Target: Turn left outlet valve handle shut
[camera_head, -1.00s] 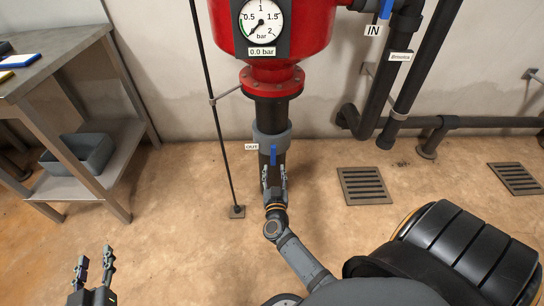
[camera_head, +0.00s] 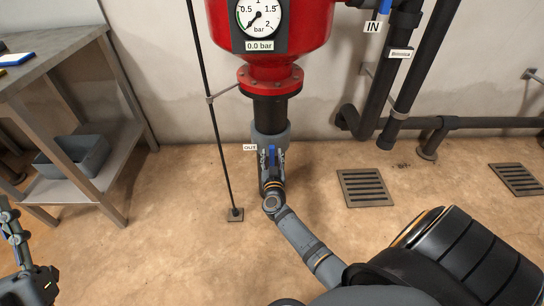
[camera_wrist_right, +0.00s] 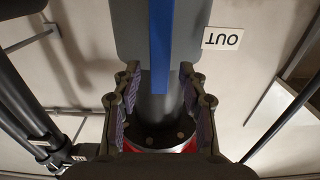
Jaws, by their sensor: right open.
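The outlet valve's blue handle (camera_head: 272,153) points up and down beside the OUT label (camera_head: 250,147), on the grey valve body (camera_head: 271,137) of the pipe below the red tank. My right gripper (camera_head: 272,157) is at this handle. In the right wrist view the handle (camera_wrist_right: 161,45) runs down between the open fingers of the right gripper (camera_wrist_right: 160,88), with a visible gap on each side. My left gripper (camera_head: 12,232) is at the left edge, partly cut off, far from the valve.
The red tank (camera_head: 270,75) has a gauge (camera_head: 258,15) reading 0.0 bar. A thin black rod (camera_head: 218,135) stands left of the pipe. A metal table (camera_head: 60,70) with a grey bin (camera_head: 72,157) is at left. Floor grates (camera_head: 364,188) lie to the right on clear floor.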

